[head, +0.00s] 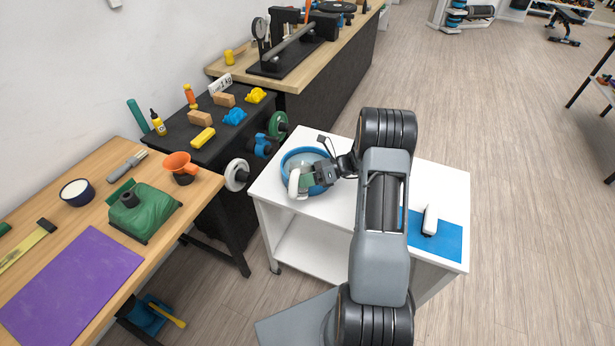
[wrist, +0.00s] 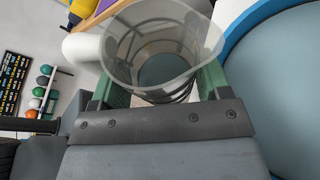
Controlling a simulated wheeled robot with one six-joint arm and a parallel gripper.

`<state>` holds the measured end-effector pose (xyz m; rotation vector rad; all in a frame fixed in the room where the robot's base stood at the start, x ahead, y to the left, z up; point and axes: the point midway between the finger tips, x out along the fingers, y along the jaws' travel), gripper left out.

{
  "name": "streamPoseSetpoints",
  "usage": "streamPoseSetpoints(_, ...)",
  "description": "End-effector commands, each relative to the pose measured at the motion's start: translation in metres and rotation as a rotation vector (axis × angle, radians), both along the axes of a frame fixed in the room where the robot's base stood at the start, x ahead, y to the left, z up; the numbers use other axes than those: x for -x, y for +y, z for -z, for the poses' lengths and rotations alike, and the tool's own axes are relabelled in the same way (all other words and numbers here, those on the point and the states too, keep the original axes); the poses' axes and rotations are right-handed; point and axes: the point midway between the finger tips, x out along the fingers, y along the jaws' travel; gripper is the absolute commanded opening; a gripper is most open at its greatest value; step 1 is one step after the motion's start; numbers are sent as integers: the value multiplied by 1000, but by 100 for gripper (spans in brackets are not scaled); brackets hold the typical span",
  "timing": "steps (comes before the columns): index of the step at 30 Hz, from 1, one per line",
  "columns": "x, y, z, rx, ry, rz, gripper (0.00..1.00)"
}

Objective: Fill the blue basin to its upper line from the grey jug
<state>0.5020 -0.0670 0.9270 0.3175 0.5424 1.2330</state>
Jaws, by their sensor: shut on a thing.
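The blue basin (head: 287,158) stands on a white cart in the head view. A pale grey-blue surface shows inside it, and no fill line can be made out. Its blue rim (wrist: 234,38) is at the right of the wrist view. My gripper (wrist: 160,92) is shut on the grey jug (wrist: 165,68), a see-through vessel between the green finger pads. In the head view the jug (head: 293,183), with its pale handle, is over the near side of the basin. Its exact tilt and how much it holds cannot be told. No stream of water shows.
The white cart (head: 440,180) carries a blue mat (head: 448,238) with a white bottle (head: 430,220) at right. Wood floor lies open at right.

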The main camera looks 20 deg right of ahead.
Motion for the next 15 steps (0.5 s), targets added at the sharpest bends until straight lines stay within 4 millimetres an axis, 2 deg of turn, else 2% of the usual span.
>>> streamPoseSetpoints(2, 0, 0, 0, -1, 0, 1, 41)
streamPoseSetpoints(8, 0, 0, -3, -1, 0, 1, 41)
streamPoseSetpoints(15, 0, 0, -19, -1, 0, 0, 41)
